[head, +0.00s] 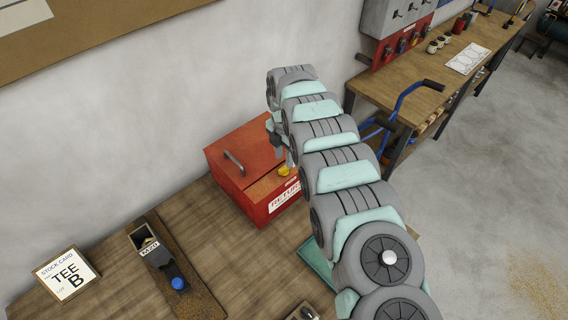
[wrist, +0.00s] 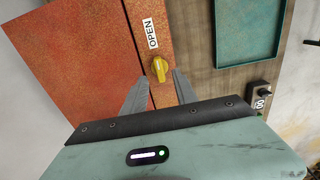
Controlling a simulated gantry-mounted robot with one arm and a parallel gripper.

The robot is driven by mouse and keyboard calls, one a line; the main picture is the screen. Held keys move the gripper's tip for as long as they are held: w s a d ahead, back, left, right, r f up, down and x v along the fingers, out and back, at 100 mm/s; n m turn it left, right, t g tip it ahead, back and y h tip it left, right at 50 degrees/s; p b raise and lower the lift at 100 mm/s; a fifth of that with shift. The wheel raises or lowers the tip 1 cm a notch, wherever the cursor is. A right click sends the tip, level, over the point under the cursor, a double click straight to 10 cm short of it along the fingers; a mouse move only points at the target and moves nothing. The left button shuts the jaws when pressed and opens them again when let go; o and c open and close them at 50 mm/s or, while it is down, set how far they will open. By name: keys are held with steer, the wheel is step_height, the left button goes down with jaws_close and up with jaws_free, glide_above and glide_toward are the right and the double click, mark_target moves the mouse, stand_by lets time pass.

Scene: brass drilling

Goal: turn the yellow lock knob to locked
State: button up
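The yellow lock knob (wrist: 159,68) is on the red metal box (wrist: 75,60), beside a white label (wrist: 150,33) reading OPEN. In the wrist view the knob's grip ridge runs roughly in line with that label. The knob also shows in the head view (head: 284,171) on the red box (head: 232,184), close to my arm. My gripper (wrist: 161,80) is open, its two grey fingers apart on either side of the knob's near side. Whether the fingertips touch it cannot be told. In the head view my arm hides part of the box and most of the gripper.
A teal tray (wrist: 248,45) lies on the wooden bench beside the box. A small dark device (wrist: 262,100) stands near it. In the head view a stock card (head: 66,276) and a dark container (head: 160,258) stand left of the box. A second workbench (head: 440,80) is behind.

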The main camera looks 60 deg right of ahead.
mark_target(284, 167)
steer(key=shift+f, duration=2.45)
jaws_close()
